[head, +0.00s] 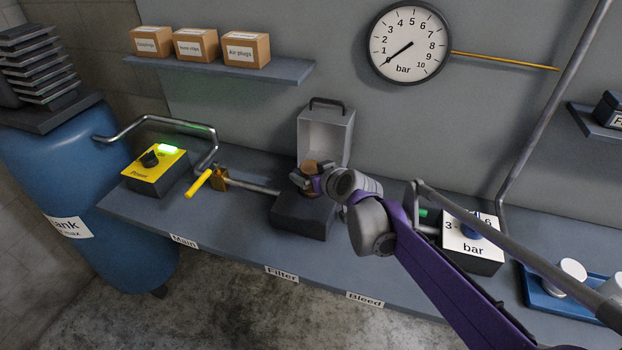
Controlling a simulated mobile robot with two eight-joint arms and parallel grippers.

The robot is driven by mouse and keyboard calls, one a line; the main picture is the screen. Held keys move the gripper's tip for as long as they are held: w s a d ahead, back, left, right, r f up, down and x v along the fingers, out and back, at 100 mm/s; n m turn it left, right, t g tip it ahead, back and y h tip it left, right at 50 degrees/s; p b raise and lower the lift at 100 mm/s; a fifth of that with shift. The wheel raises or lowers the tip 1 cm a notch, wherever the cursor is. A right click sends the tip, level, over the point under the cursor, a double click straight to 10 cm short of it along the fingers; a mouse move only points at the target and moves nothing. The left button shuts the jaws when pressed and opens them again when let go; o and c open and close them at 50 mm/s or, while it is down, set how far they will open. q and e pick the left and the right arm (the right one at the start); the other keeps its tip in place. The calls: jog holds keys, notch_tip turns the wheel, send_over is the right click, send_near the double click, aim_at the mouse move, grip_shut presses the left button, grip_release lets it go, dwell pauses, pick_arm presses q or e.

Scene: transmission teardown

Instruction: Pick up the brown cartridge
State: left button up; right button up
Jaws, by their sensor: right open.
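The brown cartridge (310,165) stands in the dark filter housing (302,218) on the bench, above the Filter label. Only its top shows; my right gripper hides the rest. The housing's grey lid (326,133) is open and stands upright behind it. My right gripper (307,180) is open, with its fingers at the cartridge's upper part. I cannot tell whether they touch it. My left gripper is not in view.
A yellow-handled valve (198,184) and yellow Power box (154,171) stand left of the housing. A regulator box (471,241) stands right, then a blue tray (535,299) with white cylinders. A shelf (215,68) with boxes and a gauge (409,43) are on the wall.

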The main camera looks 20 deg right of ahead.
jog(key=shift+w+f, duration=0.15)
jog(key=c, duration=1.4)
